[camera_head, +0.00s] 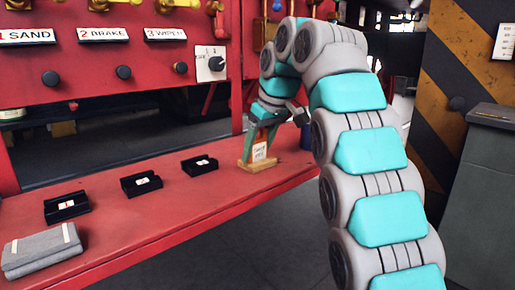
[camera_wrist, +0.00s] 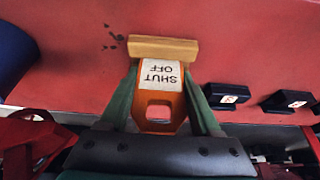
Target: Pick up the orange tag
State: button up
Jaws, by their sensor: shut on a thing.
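The orange tag (camera_wrist: 160,98) carries a white label reading "SHUT OFF", upside down in the wrist view. It stands in a small wooden block (camera_wrist: 163,47) on the red bench. My gripper (camera_wrist: 158,90) has its green fingers on both sides of the tag and is shut on it. In the head view my gripper (camera_head: 262,135) reaches down to the tag at the bench's far right end. There the white label (camera_head: 259,152) and wooden block (camera_head: 257,166) show, while my fingers hide much of the tag.
Several black trays (camera_head: 141,184) with small labels stand in a row on the red bench (camera_head: 150,232). A grey folded cloth (camera_head: 41,250) lies at the near left. A dark blue object (camera_head: 307,137) is just right of my gripper. Behind is a red panel with knobs and labels.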

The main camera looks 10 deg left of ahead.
aim_at(258, 139)
jog(key=shift+c, duration=0.4)
notch_tip(258, 139, up, 4)
jog(key=p, duration=0.3)
jog(key=shift+p, duration=0.4)
jog(key=shift+s+d+f, duration=0.1)
jog(key=shift+s+f, duration=0.1)
jog(key=s+d+r+b, duration=0.1)
jog(key=s+d+b, duration=0.2)
jog(key=s, duration=1.1)
jog(key=d, duration=0.3)
jog(key=shift+s+r+b, duration=0.2)
jog(key=shift+s+b, duration=0.05)
jog(key=shift+b, duration=0.1)
